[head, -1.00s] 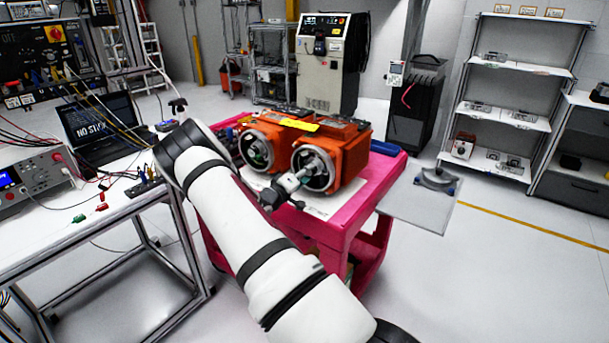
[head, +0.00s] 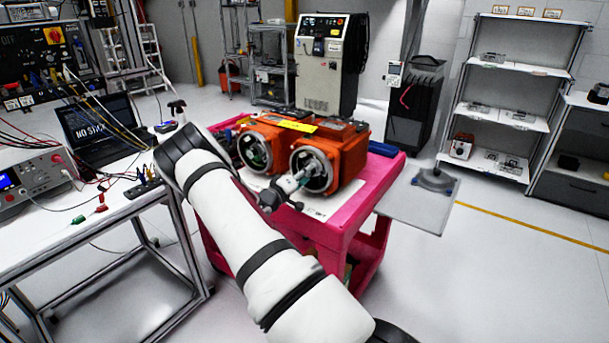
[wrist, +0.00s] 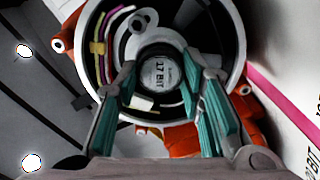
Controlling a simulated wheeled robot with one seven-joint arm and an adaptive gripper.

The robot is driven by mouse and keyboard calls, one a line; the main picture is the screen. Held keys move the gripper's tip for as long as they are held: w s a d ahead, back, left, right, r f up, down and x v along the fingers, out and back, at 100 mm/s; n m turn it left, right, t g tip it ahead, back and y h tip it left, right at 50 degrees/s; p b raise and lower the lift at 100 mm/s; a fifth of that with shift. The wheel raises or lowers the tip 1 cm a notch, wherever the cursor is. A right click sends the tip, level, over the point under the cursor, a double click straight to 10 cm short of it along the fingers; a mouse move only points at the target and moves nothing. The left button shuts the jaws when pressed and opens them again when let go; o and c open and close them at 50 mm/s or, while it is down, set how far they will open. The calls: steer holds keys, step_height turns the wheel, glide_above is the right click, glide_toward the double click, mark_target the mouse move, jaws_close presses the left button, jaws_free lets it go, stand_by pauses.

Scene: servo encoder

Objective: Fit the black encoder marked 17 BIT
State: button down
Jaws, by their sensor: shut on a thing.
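The black encoder (wrist: 158,76), with a round pale face reading 17 BIT, shows in the wrist view between my fingertips. My gripper (wrist: 160,82) has its teal-padded fingers shut on it. The encoder is in front of or inside the round open end of an orange motor (wrist: 232,25); I cannot tell how deep it sits. In the head view my gripper (head: 300,180) is at the open end of the right orange motor (head: 345,152). The encoder is too small to make out there.
A second orange motor (head: 258,150) stands close on the left. Both motors are on a pink cart (head: 350,225) with a white sheet under them. A workbench (head: 125,207) with a laptop and cables is on the left. Shelves (head: 510,125) stand at the right.

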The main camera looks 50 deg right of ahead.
steer(key=c, duration=1)
jaws_free()
steer(key=shift+a, duration=0.15)
steer(key=shift+c, duration=0.4)
steer(key=a+p, duration=0.3)
steer(key=a, duration=0.4)
steer(key=shift+s, duration=0.3)
